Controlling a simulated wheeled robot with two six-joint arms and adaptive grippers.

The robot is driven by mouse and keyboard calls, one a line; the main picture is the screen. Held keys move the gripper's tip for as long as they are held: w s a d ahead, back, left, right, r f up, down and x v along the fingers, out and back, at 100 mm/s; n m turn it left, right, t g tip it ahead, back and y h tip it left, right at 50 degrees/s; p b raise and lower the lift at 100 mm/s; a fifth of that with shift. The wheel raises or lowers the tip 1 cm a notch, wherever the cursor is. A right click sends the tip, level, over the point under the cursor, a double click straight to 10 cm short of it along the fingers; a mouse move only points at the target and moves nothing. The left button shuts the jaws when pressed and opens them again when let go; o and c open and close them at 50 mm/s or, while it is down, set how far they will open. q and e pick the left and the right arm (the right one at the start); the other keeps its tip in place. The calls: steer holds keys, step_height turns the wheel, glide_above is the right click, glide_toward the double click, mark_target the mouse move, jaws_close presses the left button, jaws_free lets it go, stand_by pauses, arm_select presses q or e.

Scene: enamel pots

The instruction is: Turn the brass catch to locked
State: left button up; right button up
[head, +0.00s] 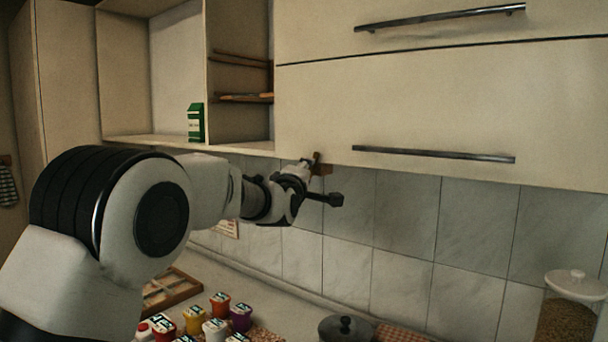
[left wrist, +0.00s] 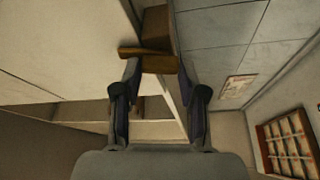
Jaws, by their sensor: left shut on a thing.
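The brass catch (head: 317,158) sits at the lower edge of the pale upper cabinet, on a brown block (head: 324,170). In the left wrist view the catch (left wrist: 147,52) is a brownish brass bar with a wider part between my fingertips. My left gripper (head: 306,168) reaches it from the left and is shut on it. In the left wrist view my left gripper (left wrist: 158,76) has one finger on each side of the catch. The fingers hide part of the catch, and I cannot tell its exact turn. My right gripper is not in view.
The cabinet door's long metal handle (head: 433,154) is right of the catch. An open shelf with a green carton (head: 196,122) is to the left. Below are several colourful tubs (head: 241,317), a dark lidded pot (head: 346,329) and a glass jar (head: 567,310). Tiled wall (head: 405,215) lies behind.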

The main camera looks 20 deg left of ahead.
arm_select(q)
steer(key=shift+d+f+n+g, duration=0.1)
steer(key=shift+n+g, duration=0.5)
steer(key=shift+n, duration=0.7)
steer(key=o, duration=1.1)
steer(key=shift+o, duration=0.2)
steer(key=shift+w+d, duration=0.15)
steer(key=s, duration=1.2)
steer(key=shift+d, duration=0.3)
